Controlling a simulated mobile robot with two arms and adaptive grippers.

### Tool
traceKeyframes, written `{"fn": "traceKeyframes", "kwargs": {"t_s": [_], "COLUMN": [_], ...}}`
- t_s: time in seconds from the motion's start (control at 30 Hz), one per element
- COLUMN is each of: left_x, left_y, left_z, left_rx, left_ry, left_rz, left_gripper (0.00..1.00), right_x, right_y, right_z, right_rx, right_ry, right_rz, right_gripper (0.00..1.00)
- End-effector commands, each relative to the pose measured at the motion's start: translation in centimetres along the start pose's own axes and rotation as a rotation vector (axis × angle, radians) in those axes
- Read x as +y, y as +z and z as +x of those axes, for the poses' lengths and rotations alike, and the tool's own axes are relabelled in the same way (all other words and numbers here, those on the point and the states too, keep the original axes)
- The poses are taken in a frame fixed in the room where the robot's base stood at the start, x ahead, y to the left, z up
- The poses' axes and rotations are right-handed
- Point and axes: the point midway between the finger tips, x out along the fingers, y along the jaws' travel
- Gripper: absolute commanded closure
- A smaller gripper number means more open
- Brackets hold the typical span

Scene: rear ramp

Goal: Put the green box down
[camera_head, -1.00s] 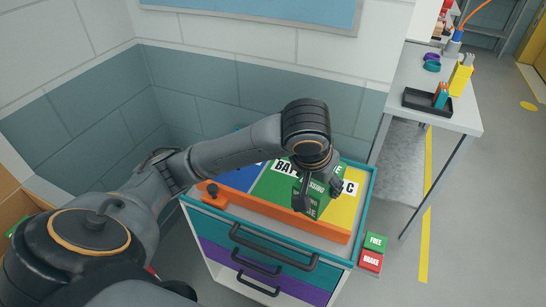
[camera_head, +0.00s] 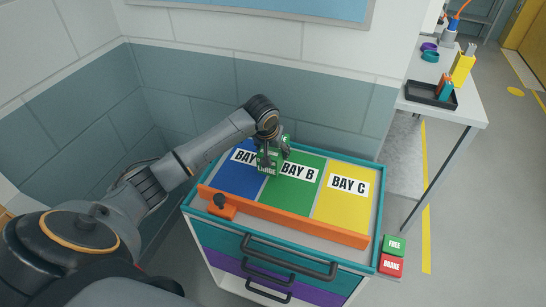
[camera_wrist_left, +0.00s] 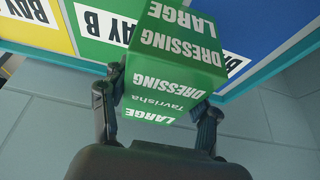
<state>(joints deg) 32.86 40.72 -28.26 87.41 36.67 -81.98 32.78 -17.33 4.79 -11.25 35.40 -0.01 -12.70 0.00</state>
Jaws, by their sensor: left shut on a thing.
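The green box (camera_head: 267,166), lettered "DRESSING LARGE", is held in my left gripper (camera_head: 272,156). In the left wrist view the box (camera_wrist_left: 178,50) sits between the two fingers of that gripper (camera_wrist_left: 160,100). In the head view the box appears over the border between the blue Bay A (camera_head: 236,182) and the green Bay B (camera_head: 290,194), at their far part. I cannot tell whether it touches the surface. The gripper hides part of the Bay A label. My right gripper is not in view.
The yellow Bay C (camera_head: 345,210) is empty. An orange bar (camera_head: 290,221) runs along the cart's front edge. A tiled wall (camera_head: 210,90) stands behind. A bench (camera_head: 472,110) with a black tray (camera_head: 431,96) is at the right. FREE (camera_head: 394,245) and BRAKE (camera_head: 391,265) blocks sit low beside the cart.

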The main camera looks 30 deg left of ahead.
Motion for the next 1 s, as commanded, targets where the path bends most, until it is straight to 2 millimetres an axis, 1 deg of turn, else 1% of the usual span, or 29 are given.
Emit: {"fn": "traceKeyframes", "kwargs": {"t_s": [0.03, 0.1, 0.17, 0.27, 0.33, 0.4, 0.5, 0.6, 0.93, 0.97, 1.0], "left_x": [-0.2, -0.4, -0.6, -0.7, -0.9, -0.8, -0.9, -0.9, -0.9, -0.9, -0.9], "left_y": [-0.3, -0.5, -0.6, -0.7, -0.8, -0.2, 0.2, 0.4, 0.5, 0.6, 0.6], "left_z": [0.6, 1.4, 1.8, 2.3, 3.0, 4.2, 5.2, 5.6, 5.9, 5.9, 5.9], "left_rx": [0.001, 0.002, 0.002, 0.002, 0.001, -0.001, 0.002, 0.003, 0.002, 0.002, 0.002], "left_ry": [0.000, 0.001, 0.001, 0.001, 0.000, 0.001, 0.001, 0.001, 0.001, 0.001, 0.001], "left_rz": [-0.001, -0.001, -0.001, 0.000, 0.000, 0.001, 0.000, 0.001, 0.000, 0.001, 0.001], "left_gripper": [0.79, 0.79, 0.79, 0.79, 0.79, 0.79, 0.79, 0.79, 0.79, 0.33, 0.25], "right_x": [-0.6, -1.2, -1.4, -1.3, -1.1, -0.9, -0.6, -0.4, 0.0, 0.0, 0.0], "right_y": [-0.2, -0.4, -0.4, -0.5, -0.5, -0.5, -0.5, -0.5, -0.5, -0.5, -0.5], "right_z": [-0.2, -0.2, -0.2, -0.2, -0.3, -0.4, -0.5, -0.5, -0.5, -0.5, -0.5], "right_rx": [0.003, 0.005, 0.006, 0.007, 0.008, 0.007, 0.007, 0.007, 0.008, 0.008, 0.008], "right_ry": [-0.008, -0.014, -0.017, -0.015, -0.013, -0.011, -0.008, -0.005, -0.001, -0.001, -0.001], "right_rz": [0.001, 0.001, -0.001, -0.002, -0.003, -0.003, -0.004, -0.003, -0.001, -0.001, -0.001], "right_gripper": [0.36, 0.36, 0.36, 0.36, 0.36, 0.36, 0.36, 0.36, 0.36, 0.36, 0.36]}}
